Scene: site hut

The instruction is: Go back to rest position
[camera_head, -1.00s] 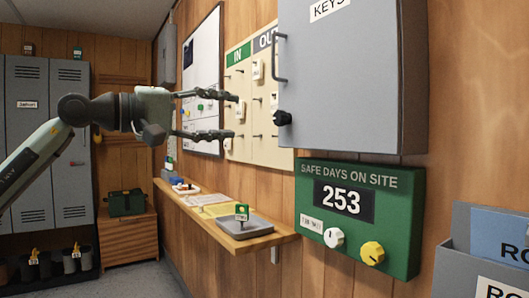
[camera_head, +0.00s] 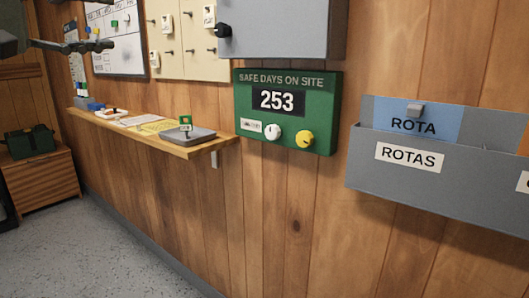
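My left gripper (camera_head: 88,46) shows at the upper left, in front of the whiteboard. Its two fingers are spread apart with nothing seen between them, and the upper part of the arm is cut off by the frame edge. My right gripper is not in view. No object is held that I can see.
A green safe-days sign (camera_head: 325,85) reading 253, a grey key cabinet (camera_head: 285,25), a peg board (camera_head: 185,62) and a rota holder (camera_head: 440,185) are on the wooden wall. A shelf (camera_head: 205,150) juts out below. The floor (camera_head: 110,265) at lower left is clear.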

